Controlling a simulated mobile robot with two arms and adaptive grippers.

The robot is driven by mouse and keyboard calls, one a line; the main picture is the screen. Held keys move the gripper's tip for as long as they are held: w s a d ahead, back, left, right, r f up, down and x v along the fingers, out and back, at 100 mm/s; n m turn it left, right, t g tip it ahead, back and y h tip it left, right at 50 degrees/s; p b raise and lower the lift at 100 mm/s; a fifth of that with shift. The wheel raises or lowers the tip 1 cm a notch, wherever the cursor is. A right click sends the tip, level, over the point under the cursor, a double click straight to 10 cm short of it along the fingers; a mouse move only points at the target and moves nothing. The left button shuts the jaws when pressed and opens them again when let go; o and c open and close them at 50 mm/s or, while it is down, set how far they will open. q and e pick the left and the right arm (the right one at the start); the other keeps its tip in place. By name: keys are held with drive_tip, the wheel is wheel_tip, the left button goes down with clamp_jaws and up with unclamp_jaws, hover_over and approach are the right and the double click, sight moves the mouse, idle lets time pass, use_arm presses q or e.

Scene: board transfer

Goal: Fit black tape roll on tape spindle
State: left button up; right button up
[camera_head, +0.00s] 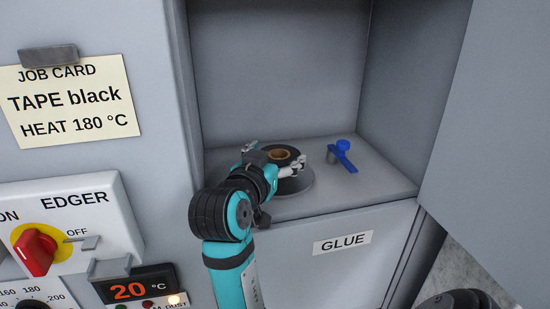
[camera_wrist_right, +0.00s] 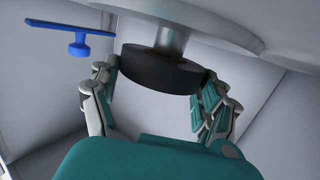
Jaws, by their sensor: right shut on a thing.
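My right gripper (camera_head: 277,158) is shut on the black tape roll (camera_head: 291,149), with a finger on either side of it. The roll has a tan core and is held in the GLUE bay, above the round grey base of the tape spindle (camera_head: 298,185). In the right wrist view, which looks inverted, the roll (camera_wrist_right: 160,74) sits between the fingers. The spindle's post (camera_wrist_right: 173,40) runs from the base disc to the roll and appears to enter its core. A gap remains between roll and base. My left gripper is not in view.
A blue lever with a round knob (camera_head: 343,155) stands on the bay floor right of the spindle; it also shows in the right wrist view (camera_wrist_right: 78,38). Bay walls close in left and back. A grey panel (camera_head: 490,130) stands at right. The EDGER switch (camera_head: 35,250) is at left.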

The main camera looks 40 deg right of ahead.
drive_tip(key=shift+a+f, duration=0.15)
drive_tip(key=shift+f, duration=0.35)
drive_tip(key=o, duration=1.2)
drive_tip(key=shift+c, duration=0.2)
